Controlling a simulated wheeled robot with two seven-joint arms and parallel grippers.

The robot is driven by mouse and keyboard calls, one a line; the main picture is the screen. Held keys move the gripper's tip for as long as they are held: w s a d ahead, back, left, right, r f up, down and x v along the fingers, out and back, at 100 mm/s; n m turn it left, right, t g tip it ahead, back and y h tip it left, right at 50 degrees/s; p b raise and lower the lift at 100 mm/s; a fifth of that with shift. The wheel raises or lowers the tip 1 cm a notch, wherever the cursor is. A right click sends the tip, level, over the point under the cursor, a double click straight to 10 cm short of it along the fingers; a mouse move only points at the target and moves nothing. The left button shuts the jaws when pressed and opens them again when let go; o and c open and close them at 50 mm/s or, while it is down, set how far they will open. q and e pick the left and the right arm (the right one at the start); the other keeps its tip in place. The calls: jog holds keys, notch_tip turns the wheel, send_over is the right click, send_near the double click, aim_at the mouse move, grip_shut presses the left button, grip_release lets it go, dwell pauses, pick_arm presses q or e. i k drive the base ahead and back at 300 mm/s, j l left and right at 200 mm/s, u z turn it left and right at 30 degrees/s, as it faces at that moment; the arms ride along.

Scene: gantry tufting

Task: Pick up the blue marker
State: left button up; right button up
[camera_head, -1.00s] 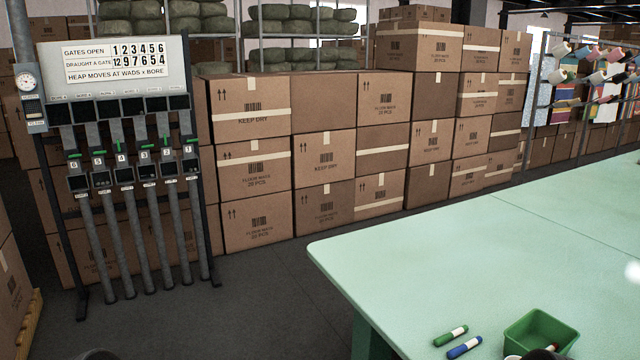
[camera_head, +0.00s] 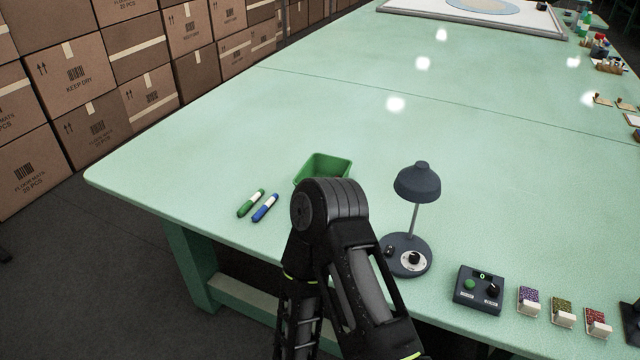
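The blue marker (camera_head: 265,208) lies on the light green table (camera_head: 190,170) near its left front edge, blue with a white band. A green marker (camera_head: 250,203) lies just left of it, roughly parallel and slightly apart. A black arm of mine rises from the bottom of the view, its bent joint to the right of the blue marker and in front of the green bin. No fingertips of either gripper show, so I cannot see whether they hold anything.
A green bin (camera_head: 327,163) stands behind my arm, partly hidden. A dark desk lamp (camera_head: 417,182), a control box (camera_head: 479,289) and small sample holders (camera_head: 528,301) stand to the right. The middle of the table is clear. Stacked cardboard boxes (camera_head: 75,75) stand at the left.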

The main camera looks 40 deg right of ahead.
aim_at(258, 215)
jog(key=i+j, duration=0.2)
jog(key=i, duration=0.2)
jog(key=i+j, duration=0.2)
jog(key=i, duration=0.2)
jog(key=i+j, duration=0.2)
jog(key=i, duration=0.2)
jog(key=z, duration=2.75)
